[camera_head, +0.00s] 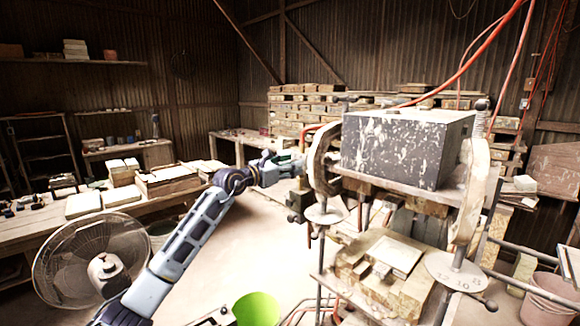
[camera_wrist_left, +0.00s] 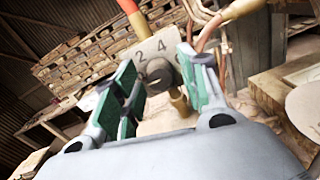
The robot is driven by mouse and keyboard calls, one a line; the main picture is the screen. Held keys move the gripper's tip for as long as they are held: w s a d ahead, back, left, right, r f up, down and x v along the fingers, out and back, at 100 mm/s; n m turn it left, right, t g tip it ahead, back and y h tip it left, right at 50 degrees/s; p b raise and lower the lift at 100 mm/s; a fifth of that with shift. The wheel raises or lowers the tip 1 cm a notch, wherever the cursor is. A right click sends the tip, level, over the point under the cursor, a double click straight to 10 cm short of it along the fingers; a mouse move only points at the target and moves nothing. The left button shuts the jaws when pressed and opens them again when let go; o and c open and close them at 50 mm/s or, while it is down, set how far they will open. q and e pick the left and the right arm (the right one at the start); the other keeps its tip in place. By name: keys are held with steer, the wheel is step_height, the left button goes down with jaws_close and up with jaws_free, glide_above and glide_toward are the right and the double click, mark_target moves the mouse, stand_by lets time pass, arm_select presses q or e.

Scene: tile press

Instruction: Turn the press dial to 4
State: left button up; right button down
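The press (camera_head: 410,145) stands right of centre in the head view, with a big dark speckled block on top. Its dial (camera_wrist_left: 158,72) shows in the left wrist view as a dark round knob on a pale plate, with the numbers 2 and 4 above it and a partly hidden mark at its right. I cannot tell which number the knob points to. My left gripper (camera_wrist_left: 160,85) has its green-padded fingers apart, one on each side of the knob; I cannot tell if they touch it. In the head view the left gripper (camera_head: 287,165) is at the press's left side. My right gripper is not in view.
A standing fan (camera_head: 92,262) is at the left, near a workbench (camera_head: 30,228) with boxes. Red hoses (camera_head: 470,62) hang above the press. Stacked bricks (camera_head: 300,105) fill the back.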

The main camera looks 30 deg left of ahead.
arm_select(q)
steer(key=c, duration=0.7)
